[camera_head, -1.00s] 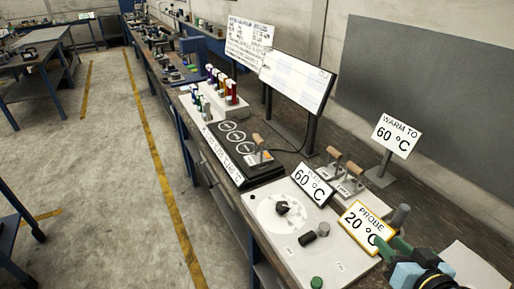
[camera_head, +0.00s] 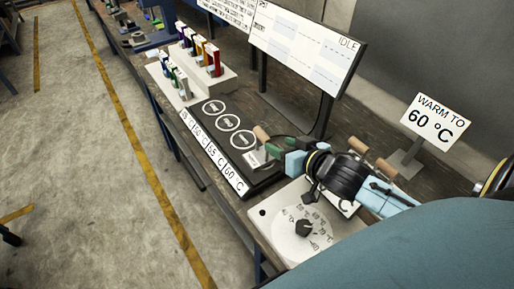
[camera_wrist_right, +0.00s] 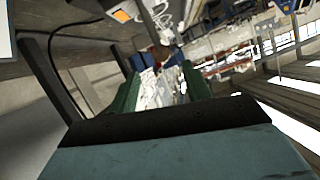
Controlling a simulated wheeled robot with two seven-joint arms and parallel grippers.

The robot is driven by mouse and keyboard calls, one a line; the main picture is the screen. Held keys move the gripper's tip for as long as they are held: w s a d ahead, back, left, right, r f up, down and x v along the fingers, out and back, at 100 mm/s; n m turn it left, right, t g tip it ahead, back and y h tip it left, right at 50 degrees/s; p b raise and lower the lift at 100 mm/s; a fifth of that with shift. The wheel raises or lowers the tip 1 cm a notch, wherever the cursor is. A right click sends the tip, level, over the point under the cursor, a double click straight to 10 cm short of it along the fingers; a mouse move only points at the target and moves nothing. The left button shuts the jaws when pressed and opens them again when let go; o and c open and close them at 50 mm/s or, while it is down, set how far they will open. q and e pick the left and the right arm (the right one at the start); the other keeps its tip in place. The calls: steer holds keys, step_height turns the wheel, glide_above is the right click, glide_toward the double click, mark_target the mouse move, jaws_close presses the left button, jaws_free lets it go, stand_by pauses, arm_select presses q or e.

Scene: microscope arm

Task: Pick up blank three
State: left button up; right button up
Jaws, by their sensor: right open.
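My right gripper (camera_head: 274,147) is open, its green fingertips close beside a metal block (camera_head: 256,157) with a wooden handle (camera_head: 262,134). That block sits at the near end of the black plate (camera_head: 268,181); I cannot tell whether the fingers touch it. Two more wooden handles, one farther (camera_head: 357,146) and one nearer (camera_head: 386,168), show behind my right arm, which hides their blocks. No block's number is readable, so I cannot tell which is blank three. In the right wrist view the green fingers (camera_wrist_right: 160,85) are apart with nothing between them. My left gripper is not in view.
A control panel with a dial (camera_head: 305,228) lies below the gripper. A screen reading IDLE (camera_head: 303,45) stands behind the plate. A rack (camera_head: 208,85) of coloured pieces stands farther left. The plate's three rings are clear.

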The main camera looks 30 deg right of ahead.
mark_target(270, 140)
steer(key=x, duration=0.4)
steer(key=shift+w, duration=0.1)
steer(key=shift+w+a+f, duration=0.1)
steer(key=shift+w+f, duration=0.1)
steer(key=shift+w, duration=0.4)
steer(key=shift+x, duration=2.35)
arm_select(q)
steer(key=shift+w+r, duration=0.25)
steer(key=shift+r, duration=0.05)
arm_select(e)
steer(key=shift+a, duration=0.1)
steer(key=shift+c, duration=0.2)
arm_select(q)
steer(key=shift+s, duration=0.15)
arm_select(e)
jaws_close()
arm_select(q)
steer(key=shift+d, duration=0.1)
arm_select(e)
steer(key=shift+r, duration=0.2)
